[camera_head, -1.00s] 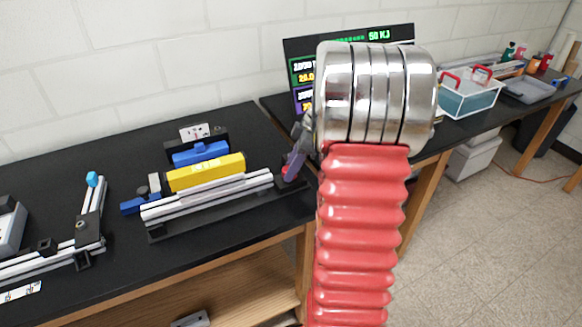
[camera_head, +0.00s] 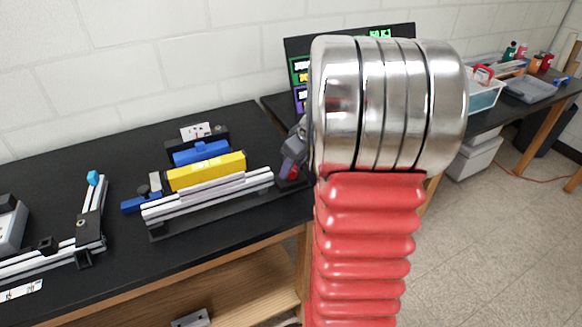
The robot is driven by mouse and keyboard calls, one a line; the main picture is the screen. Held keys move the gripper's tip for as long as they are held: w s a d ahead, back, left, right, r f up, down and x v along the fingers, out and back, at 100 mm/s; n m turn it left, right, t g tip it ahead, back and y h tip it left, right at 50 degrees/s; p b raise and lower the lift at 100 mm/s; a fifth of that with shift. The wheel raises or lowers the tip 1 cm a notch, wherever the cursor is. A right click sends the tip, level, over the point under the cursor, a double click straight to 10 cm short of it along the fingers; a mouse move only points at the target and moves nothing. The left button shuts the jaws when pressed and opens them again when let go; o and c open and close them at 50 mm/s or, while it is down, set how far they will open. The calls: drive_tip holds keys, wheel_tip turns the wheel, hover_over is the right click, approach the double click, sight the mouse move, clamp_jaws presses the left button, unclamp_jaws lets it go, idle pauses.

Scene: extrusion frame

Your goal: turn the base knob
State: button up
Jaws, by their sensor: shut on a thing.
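The extrusion frame (camera_head: 205,203) lies on the black bench, with silver rails on a black base. A small red part, seemingly the base knob (camera_head: 293,173), shows at the right end of the base. My gripper (camera_head: 291,160) is at that end, shut on the knob. Only a grey-purple piece of the gripper shows. My arm hides the rest of it, so the exact grip and the knob's angle cannot be made out.
A yellow block (camera_head: 207,172) and a blue block (camera_head: 201,153) sit behind the rails. Another rail assembly (camera_head: 88,230) with a blue cap stands at left. A screen (camera_head: 299,72) is behind my arm. The bench front is clear.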

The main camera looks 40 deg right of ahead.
drive_tip(key=m+h, duration=0.1)
drive_tip(key=m, duration=0.2)
drive_tip(key=m+h, duration=0.1)
drive_tip(key=m, duration=0.2)
drive_tip(key=shift+w+a+g, duration=0.1)
drive_tip(key=shift+a+g, duration=0.1)
drive_tip(key=shift+g, duration=0.1)
drive_tip(key=shift+w+a+m+g+h, duration=0.15)
drive_tip(key=shift+m+g+h, duration=0.4)
drive_tip(key=shift+m, duration=1.3)
drive_tip(key=shift+a+m+g+h, duration=0.1)
drive_tip(key=shift+m+g+h, duration=0.4)
drive_tip(key=shift+m, duration=1.35)
drive_tip(key=m, duration=0.2)
drive_tip(key=m+g, duration=0.1)
drive_tip(key=m, duration=0.1)
drive_tip(key=shift+w+m+g+h, duration=0.2)
drive_tip(key=shift+m+g+h, duration=0.05)
drive_tip(key=shift+m+h, duration=0.15)
drive_tip(key=shift+w+m+g, duration=0.1)
drive_tip(key=shift+m+g, duration=0.7)
drive_tip(key=shift+m, duration=1.1)
drive_tip(key=o, duration=0.8)
drive_tip(key=shift+c, duration=0.2)
drive_tip(key=o, duration=0.3)
